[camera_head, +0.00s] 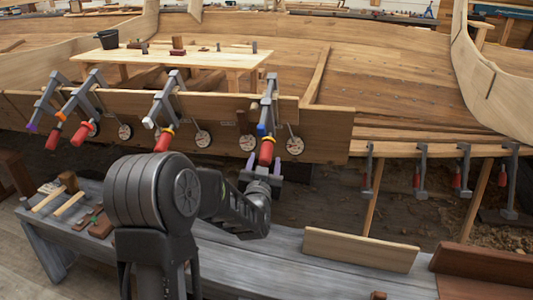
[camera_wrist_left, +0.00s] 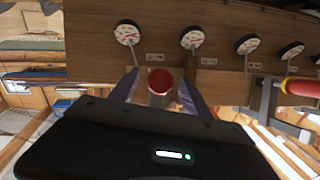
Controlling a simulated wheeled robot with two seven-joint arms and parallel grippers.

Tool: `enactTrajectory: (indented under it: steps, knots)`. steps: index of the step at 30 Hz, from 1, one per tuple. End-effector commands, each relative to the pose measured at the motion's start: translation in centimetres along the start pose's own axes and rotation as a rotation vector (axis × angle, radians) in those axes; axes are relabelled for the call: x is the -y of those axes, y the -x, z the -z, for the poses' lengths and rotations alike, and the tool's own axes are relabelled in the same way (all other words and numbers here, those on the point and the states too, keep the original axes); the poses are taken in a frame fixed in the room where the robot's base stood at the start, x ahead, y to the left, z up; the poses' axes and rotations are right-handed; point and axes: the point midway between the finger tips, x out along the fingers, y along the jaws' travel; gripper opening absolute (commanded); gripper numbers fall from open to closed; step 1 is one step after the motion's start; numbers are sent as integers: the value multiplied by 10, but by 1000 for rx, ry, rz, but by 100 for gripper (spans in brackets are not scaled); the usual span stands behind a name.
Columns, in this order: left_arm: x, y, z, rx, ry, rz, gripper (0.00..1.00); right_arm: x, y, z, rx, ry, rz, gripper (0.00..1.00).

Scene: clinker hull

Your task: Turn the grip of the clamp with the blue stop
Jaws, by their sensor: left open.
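The clamp with the blue stop (camera_head: 261,129) is the rightmost of the clamps along the upper plank edge in the head view. Its red grip (camera_head: 266,153) hangs below, with a yellow band above it. My left gripper (camera_head: 262,171) is just below this grip, pointing up at it. In the left wrist view the round red end of the grip (camera_wrist_left: 160,80) shows between the two open fingers (camera_wrist_left: 158,90), with gaps on both sides. I cannot tell how far the fingers reach along it. My right gripper is not in view.
Other clamps with purple (camera_head: 32,127), orange (camera_head: 60,116) and white (camera_head: 148,122) stops hang to the left. Round dials (camera_head: 248,143) sit on the plank beside the clamps. A grey bench (camera_head: 300,280) with loose boards stands below. More clamps (camera_head: 419,172) hang at right.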

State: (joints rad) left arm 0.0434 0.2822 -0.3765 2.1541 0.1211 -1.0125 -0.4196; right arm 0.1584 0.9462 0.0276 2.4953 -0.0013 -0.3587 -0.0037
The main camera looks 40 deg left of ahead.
Motion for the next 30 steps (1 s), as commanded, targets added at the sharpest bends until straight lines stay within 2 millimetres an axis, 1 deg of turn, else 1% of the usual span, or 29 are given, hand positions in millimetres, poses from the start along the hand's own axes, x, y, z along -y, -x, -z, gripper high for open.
enactTrajectory:
  steps: [3,9,13,20,23,30]
  knots:
    - [0,-20,0,0,-2,0,56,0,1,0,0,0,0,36]
    - [0,-46,0,0,-2,0,56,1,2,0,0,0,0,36]
    - [0,-53,0,0,0,-1,56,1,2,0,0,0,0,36]
    - [0,-54,0,0,0,-1,56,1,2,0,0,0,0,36]
    - [0,-54,0,0,0,-1,49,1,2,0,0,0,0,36]
    - [0,-54,0,0,0,-1,29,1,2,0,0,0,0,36]
